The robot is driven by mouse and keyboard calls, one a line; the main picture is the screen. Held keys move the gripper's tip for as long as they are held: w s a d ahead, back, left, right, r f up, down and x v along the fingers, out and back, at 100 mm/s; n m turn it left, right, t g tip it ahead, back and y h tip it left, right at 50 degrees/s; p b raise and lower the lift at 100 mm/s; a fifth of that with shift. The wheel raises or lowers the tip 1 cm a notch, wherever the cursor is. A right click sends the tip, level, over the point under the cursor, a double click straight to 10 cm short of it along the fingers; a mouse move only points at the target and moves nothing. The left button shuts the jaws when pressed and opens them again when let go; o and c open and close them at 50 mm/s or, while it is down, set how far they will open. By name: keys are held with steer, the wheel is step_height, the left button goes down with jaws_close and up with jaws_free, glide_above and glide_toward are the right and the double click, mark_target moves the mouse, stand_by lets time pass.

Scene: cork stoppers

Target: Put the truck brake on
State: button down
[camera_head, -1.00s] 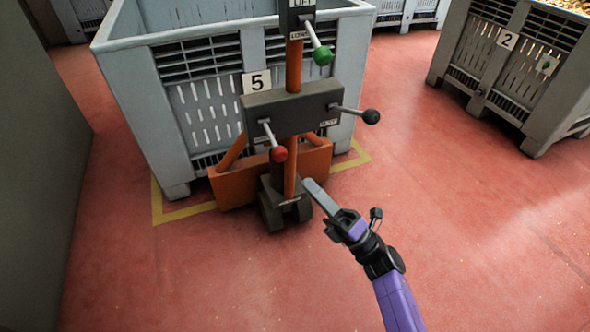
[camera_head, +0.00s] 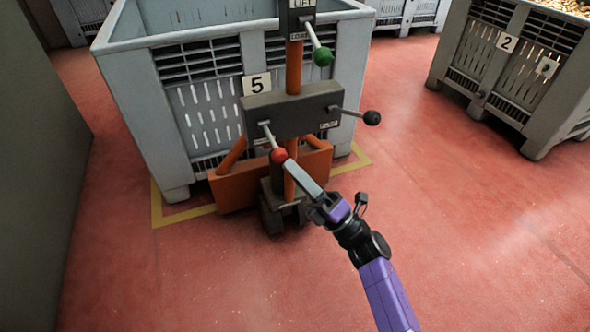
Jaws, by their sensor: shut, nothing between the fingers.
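The orange pallet truck (camera_head: 294,71) stands in front of the grey crate marked 5. Its dark control box (camera_head: 290,112) carries a lever with a red knob (camera_head: 278,155) at the left, pointing down and toward me, and a lever with a black knob (camera_head: 372,118) at the right. A lever with a green knob (camera_head: 322,56) sits higher on the mast. The small labels by the lower levers are too small to read. My gripper (camera_head: 289,164) is shut and empty, its tip right by the red knob; I cannot tell whether they touch.
The grey crate 5 (camera_head: 120,100) stands within yellow floor lines (camera_head: 185,215). Another crate, marked 2 (camera_head: 480,85), stands at the right. A dark grey wall or panel (camera_head: 35,170) borders the left. The red floor (camera_head: 480,240) is clear at the right and front.

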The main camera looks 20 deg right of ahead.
steer(key=shift+s+r+m+h+p, duration=0.1)
steer(key=shift+r+m+h+p, duration=0.2)
steer(key=shift+r+p, duration=0.55)
steer(key=shift+f+p, duration=0.2)
steer(key=shift+p, duration=0.2)
step_height(320, 180, up, 7)
steer(key=m+g+h+p, duration=0.2)
steer(key=m+h+p, duration=0.1)
steer(key=p, duration=1.6)
steer(key=shift+w+m+h, duration=0.3)
steer(key=shift+m+h, duration=0.1)
steer(key=shift+h, duration=0.2)
steer(key=shift+w+r, duration=0.15)
steer(key=shift+r, duration=0.1)
steer(key=shift+d, duration=0.1)
